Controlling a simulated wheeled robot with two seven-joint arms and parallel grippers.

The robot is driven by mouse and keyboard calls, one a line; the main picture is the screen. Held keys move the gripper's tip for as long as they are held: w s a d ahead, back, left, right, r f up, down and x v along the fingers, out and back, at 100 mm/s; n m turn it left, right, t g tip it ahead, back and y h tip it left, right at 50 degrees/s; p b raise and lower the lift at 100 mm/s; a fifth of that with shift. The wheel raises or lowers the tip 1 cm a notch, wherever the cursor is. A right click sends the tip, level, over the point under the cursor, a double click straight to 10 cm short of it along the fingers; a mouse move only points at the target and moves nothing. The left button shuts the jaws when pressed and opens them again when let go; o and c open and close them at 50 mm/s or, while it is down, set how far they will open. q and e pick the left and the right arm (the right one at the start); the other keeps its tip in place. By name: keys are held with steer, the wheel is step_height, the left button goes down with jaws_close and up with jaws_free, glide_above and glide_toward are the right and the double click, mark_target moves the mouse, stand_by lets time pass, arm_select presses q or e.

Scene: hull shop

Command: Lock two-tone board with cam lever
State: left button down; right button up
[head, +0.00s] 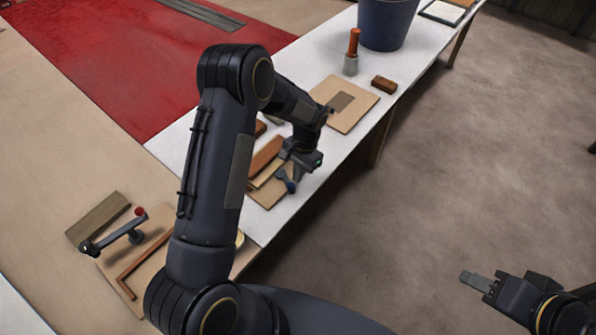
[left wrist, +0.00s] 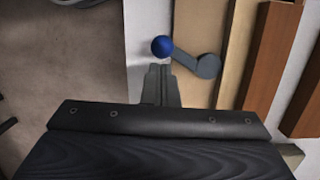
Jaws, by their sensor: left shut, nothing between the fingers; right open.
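The cam lever (left wrist: 208,66) is grey with a blue ball knob (left wrist: 162,46) and sits on a tan base plate (left wrist: 199,22). In the head view the blue-knobbed lever (head: 286,183) is partly behind my left gripper. Beside it lies what looks like the two-tone board (left wrist: 266,55), pale on one side and red-brown on the other; it also shows in the head view (head: 265,156). My left gripper (left wrist: 160,84) is shut and empty, its tips just short of the knob; I cannot tell if they touch. My right gripper (head: 478,280) is open and empty, away from the table.
A second lever with a red knob (head: 140,211) stands at lower left beside a grey-brown plank (head: 98,219).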

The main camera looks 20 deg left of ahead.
mark_target(288, 179)
arm_select(q)
steer(key=shift+s+a+m+b, duration=0.15)
steer(key=shift+s+m+b, duration=0.2)
steer(key=shift+m, duration=0.25)
steer(key=shift+s+a+f+m+y+b, duration=0.15)
steer(key=shift+s+m+b, duration=0.1)
steer(key=shift+m+b, duration=0.2)
steer(key=shift+s+a+r+m+y+b, duration=0.15)
steer(key=shift+s+m+b, duration=0.15)
steer(key=shift+m, duration=0.25)
steer(key=m, duration=0.1)
steer(key=s+a+m+b, duration=0.1)
steer(key=shift+f+m+t, duration=0.1)
steer(key=shift+m+t, duration=0.2)
steer(key=shift+m, duration=0.1)
steer(key=a+m, duration=0.1)
steer(key=m, duration=0.1)
steer(key=s+a+m+t+y+b, duration=0.1)
steer(key=m, duration=0.1)
steer(key=shift+a+m, duration=0.2)
steer(key=shift+m, duration=0.1)
steer(key=shift+a+b, duration=0.35)
steer(key=shift+a, duration=0.1)
